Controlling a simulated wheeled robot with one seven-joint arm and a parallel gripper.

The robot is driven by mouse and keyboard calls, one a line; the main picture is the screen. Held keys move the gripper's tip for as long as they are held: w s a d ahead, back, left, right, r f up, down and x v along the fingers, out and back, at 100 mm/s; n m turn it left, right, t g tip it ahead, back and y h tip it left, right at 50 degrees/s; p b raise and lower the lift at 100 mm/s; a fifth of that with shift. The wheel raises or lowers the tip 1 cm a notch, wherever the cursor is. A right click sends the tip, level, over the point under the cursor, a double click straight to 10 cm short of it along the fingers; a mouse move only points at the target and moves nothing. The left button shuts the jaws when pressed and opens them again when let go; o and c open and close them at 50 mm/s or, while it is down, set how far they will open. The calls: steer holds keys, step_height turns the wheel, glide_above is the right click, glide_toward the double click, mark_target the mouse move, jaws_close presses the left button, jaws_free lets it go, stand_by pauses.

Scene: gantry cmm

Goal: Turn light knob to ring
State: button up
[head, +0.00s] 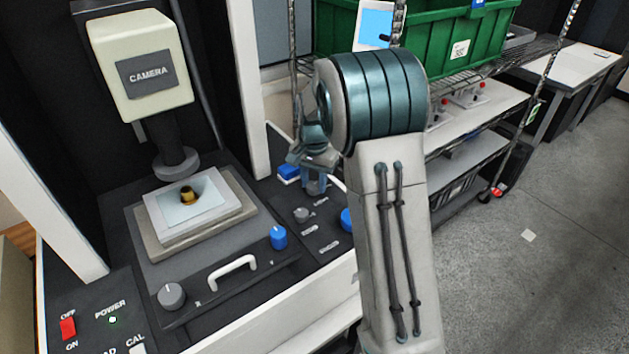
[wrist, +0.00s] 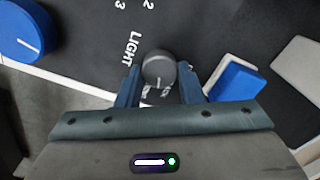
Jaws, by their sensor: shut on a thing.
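The light knob (wrist: 159,68) is a round dark grey knob in the wrist view, beside the white word LIGHT on a black panel. A white mark on it faces the bottom of the picture, near small white lettering that is partly hidden and not readable. My gripper (wrist: 159,84) has its two blue fingers on either side of the knob and is shut on it.
A blue knob (head: 347,220) and a blue rocker (head: 289,172) lie close to my gripper. Another grey knob (head: 302,214) stands in front of it. The camera column (head: 145,70) and stage (head: 160,238) are to the left. A wire shelf with a green crate (head: 463,40) stands behind.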

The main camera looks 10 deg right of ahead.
mark_target(314, 184)
steer(key=shift+m, duration=1.7)
steer(key=o, duration=1)
steer(key=shift+r, duration=0.1)
step_height(314, 184, up, 14)
steer(key=shift+b, duration=0.3)
